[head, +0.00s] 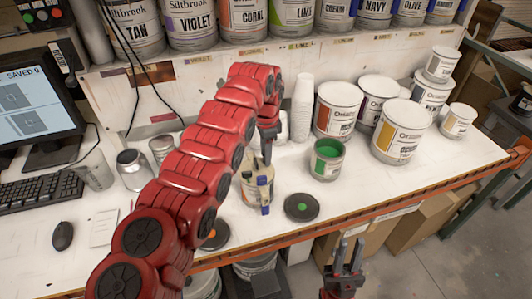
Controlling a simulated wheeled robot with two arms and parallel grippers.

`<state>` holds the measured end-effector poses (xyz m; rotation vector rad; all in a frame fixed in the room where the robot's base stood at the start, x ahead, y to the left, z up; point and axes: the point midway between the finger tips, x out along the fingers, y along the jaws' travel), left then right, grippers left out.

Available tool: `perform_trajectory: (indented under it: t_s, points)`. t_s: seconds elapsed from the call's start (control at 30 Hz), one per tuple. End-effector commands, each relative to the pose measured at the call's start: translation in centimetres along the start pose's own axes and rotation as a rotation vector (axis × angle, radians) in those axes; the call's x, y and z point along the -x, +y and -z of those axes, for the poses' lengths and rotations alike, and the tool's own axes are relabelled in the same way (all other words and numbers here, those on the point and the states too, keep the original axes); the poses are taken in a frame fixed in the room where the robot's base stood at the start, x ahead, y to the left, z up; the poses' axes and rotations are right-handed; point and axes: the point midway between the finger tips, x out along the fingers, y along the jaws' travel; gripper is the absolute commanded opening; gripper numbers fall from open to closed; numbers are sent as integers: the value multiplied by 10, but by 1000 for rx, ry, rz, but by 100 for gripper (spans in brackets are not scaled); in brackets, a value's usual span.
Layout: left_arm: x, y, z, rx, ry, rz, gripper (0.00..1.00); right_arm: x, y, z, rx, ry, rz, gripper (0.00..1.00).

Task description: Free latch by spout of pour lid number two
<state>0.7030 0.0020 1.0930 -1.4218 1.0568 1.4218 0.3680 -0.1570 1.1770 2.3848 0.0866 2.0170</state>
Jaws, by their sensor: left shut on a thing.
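A cream can with a pour lid (258,185) stands on the white bench near its front edge. Blue and yellow parts show on its front, with a small blue piece (265,210) low down. My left gripper (267,156) points down at the top of this can and is shut on a part of it. The arm and fingers hide much of the lid, so I cannot tell the spout and latch apart. My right gripper (347,254) is open and empty, low in front of the bench edge. I see no number on the lid.
An open can of green paint (327,160) and a dark round lid with a green dot (301,207) lie to the right. Several white cans and a stack of cups (302,108) stand behind. A shelf (300,52) of labelled cans spans the back.

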Motion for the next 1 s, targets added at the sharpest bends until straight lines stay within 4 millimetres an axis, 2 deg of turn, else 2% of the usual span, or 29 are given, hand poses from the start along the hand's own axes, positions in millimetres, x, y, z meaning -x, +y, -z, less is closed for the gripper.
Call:
perform_trajectory:
  t_s: [1.0]
  points:
    - [-2, 0, 1, 127, 0, 1, 0, 15, -1, -3, 0, 0, 0, 24]
